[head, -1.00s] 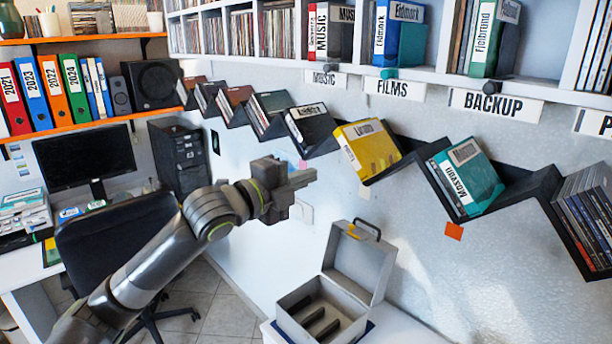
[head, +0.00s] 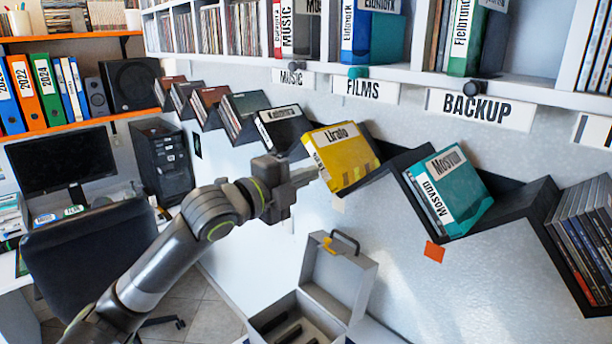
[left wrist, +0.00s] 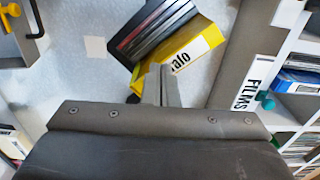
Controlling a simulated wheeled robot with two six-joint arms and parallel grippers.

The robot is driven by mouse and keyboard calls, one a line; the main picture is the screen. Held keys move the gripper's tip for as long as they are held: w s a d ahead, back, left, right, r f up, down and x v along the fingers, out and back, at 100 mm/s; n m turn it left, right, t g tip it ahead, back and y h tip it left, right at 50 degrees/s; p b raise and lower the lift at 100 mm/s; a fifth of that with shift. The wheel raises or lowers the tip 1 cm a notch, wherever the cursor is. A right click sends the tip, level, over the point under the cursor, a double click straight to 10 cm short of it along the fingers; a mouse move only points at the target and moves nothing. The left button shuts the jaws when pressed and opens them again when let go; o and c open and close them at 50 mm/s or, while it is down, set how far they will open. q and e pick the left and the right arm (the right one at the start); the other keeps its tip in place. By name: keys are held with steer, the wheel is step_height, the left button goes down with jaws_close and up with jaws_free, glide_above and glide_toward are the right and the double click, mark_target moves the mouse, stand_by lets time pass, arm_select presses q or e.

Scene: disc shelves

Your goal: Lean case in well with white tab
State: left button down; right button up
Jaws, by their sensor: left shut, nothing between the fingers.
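A yellow case (head: 342,157) with a white label leans in a well of the dark zigzag shelf (head: 395,165). A small white tab (head: 338,204) is on the wall below that well. A teal case (head: 455,190) leans in the well to the right, with an orange tab (head: 434,251) below it. My left gripper (head: 308,178) is shut and empty, just left of the yellow case. In the left wrist view its fingers (left wrist: 160,85) overlap the yellow case (left wrist: 190,58); I cannot tell whether they touch. My right gripper is not in view.
A black case (head: 282,127) and several others fill the wells to the left. An open grey box (head: 338,280) stands below. A white shelf with binders and labels such as BACKUP (head: 478,110) runs above. A chair (head: 85,255) is at the left.

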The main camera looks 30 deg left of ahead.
mark_target(344, 154)
arm_select(q)
steer(key=b+x, duration=0.1)
steer(key=x, duration=0.2)
steer(key=shift+w+d, duration=0.1)
steer(key=shift+w, duration=0.25)
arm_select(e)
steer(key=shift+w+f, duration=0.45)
arm_select(q)
steer(key=shift+s, duration=0.1)
steer(key=shift+f, duration=0.1)
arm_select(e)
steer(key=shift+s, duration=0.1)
